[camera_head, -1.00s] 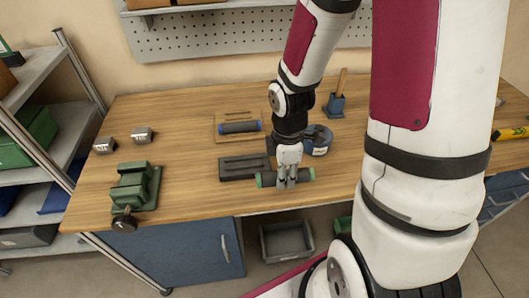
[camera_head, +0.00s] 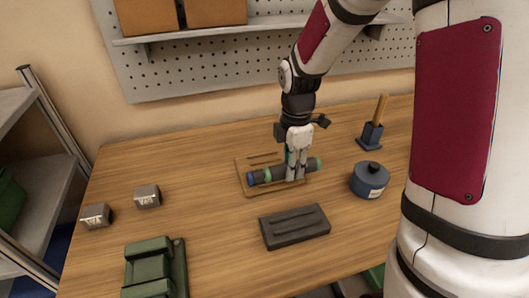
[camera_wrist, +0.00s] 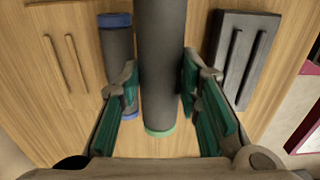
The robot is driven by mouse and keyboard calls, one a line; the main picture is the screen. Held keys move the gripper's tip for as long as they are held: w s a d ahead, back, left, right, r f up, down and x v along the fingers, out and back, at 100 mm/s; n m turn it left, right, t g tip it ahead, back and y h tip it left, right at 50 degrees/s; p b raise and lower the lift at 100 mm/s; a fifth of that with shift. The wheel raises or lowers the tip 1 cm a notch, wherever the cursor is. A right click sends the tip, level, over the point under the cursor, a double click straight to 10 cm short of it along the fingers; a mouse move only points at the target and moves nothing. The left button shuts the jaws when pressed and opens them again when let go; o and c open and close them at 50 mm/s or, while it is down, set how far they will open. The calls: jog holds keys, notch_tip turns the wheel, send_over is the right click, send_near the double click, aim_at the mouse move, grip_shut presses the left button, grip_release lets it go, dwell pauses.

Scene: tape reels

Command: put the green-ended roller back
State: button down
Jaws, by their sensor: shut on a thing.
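The green-ended roller (camera_head: 314,165) is a dark cylinder with green ends. My gripper (camera_head: 296,172) is shut on it, with one finger on each side in the wrist view (camera_wrist: 160,85). The roller (camera_wrist: 160,50) is at the right part of the wooden board (camera_head: 247,164), apparently above it; the exact gap cannot be told. A blue-ended roller (camera_head: 264,176) lies on the board, left of the held one and roughly parallel to it in the wrist view (camera_wrist: 117,55). A dark slotted block (camera_head: 296,228) sits nearer the front, empty; it also shows in the wrist view (camera_wrist: 243,55).
A round blue pot (camera_head: 370,180) stands right of the board. A blue holder with a wooden handle (camera_head: 372,132) is behind it. Two metal blocks (camera_head: 147,196) (camera_head: 96,216) and a green vise (camera_head: 153,270) are at left. A pegboard (camera_head: 210,72) backs the table.

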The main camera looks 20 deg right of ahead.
jog(key=w+a, duration=0.1)
jog(key=w, duration=0.3)
jog(key=w+a+f, duration=0.1)
jog(key=w, duration=0.4)
jog(key=w+a, duration=0.1)
jog(key=w, duration=0.4)
jog(key=shift+a+f, duration=0.15)
jog(key=shift+f, duration=0.05)
jog(key=shift+w+f, duration=0.15)
jog(key=shift+f, duration=1.6)
jog(key=shift+f, duration=0.4)
jog(key=c, duration=1.2)
grip_release()
jog(key=shift+o, duration=0.2)
